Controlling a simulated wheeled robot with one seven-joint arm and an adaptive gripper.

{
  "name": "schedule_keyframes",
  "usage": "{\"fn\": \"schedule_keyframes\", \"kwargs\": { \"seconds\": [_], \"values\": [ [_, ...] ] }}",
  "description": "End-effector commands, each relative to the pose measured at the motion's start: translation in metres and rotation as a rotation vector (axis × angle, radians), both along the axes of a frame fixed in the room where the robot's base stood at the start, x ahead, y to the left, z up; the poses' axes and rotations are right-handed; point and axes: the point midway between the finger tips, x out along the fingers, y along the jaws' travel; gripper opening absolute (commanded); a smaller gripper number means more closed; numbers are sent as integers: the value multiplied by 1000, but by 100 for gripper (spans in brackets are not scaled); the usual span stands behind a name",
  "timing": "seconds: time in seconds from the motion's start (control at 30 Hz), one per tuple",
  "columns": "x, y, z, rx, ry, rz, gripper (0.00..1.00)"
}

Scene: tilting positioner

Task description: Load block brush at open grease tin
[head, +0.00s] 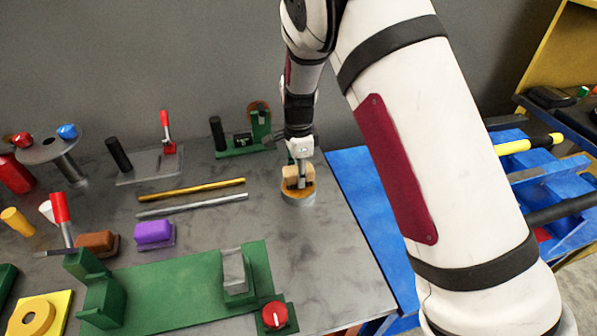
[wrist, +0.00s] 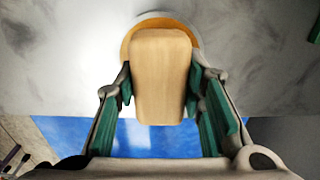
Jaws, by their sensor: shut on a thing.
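The block brush is a pale wooden block (head: 291,172). My gripper (head: 300,172) is shut on it, and in the wrist view the block (wrist: 160,75) sits between the green-padded fingers (wrist: 159,88). The open grease tin (head: 298,199) is a low round grey tin with orange-yellow grease, standing on the bench near its right edge. The brush is directly over the tin, at or just above the grease; I cannot tell whether it touches. In the wrist view the tin's orange arc (wrist: 158,20) shows behind the block, which hides most of it. The brush's underside is hidden.
Gold and silver rods (head: 192,189) lie left of the tin. A purple-topped block (head: 154,234) and a brown one (head: 97,243) sit further left. A green fixture (head: 180,295) with a red knob (head: 275,315) is in front. A blue surface (head: 370,205) lies right of the bench.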

Motion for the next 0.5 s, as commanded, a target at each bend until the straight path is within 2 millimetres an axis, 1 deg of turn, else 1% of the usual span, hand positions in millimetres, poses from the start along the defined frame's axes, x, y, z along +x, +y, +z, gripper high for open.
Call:
{"fn": "schedule_keyframes", "kwargs": {
  "seconds": [0.5],
  "values": [
    [0, 0, -6, 0, 0, 0, 14]
  ]
}}
